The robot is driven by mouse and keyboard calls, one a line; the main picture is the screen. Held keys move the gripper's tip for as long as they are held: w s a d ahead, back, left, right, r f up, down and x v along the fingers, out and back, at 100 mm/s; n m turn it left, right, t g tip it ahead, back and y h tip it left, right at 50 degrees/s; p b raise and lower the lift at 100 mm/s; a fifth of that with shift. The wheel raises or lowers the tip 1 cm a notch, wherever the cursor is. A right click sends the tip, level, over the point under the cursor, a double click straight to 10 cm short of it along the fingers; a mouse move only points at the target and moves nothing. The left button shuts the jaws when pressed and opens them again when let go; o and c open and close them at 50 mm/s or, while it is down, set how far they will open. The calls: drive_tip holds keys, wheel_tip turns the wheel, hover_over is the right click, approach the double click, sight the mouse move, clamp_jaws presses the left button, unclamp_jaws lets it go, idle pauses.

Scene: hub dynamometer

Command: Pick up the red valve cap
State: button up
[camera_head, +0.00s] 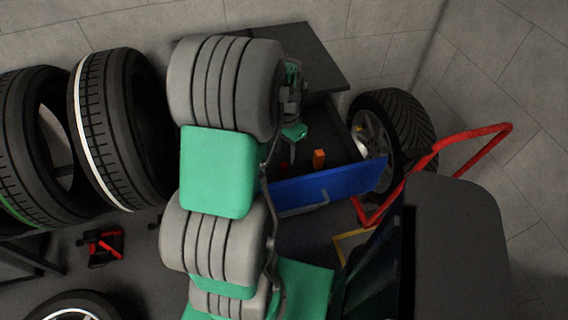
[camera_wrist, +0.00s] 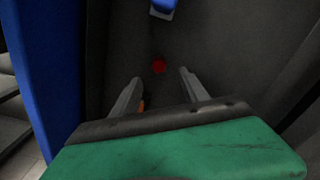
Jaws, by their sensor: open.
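The red valve cap (camera_wrist: 158,66) shows in the wrist view as a small round red thing on the dark floor of an open drawer. My gripper (camera_wrist: 160,82) is open and empty, with its two fingers apart. In the picture the cap lies just beyond the fingertips, between their lines. I cannot tell the height of the fingers above it. My gripper (camera_head: 291,150) shows partly beside the arm, over the drawer.
The drawer has a blue front (camera_head: 325,187). A wheel (camera_head: 385,135) and a red bar frame (camera_head: 470,140) are at right. Tyres (camera_head: 115,125) stand at left.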

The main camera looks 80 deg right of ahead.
sight(284, 164)
drive_tip(key=f, duration=0.3)
drive_tip(key=a+f, duration=0.1)
drive_tip(key=f, duration=0.1)
drive_tip(key=shift+w+f+p, duration=0.2)
drive_tip(key=shift+f+p, duration=0.1)
drive_tip(key=shift+f, duration=0.05)
drive_tip(key=shift+d+f, duration=0.15)
drive_tip(key=shift+f, duration=0.3)
drive_tip(key=shift+c, duration=0.3)
clamp_jaws()
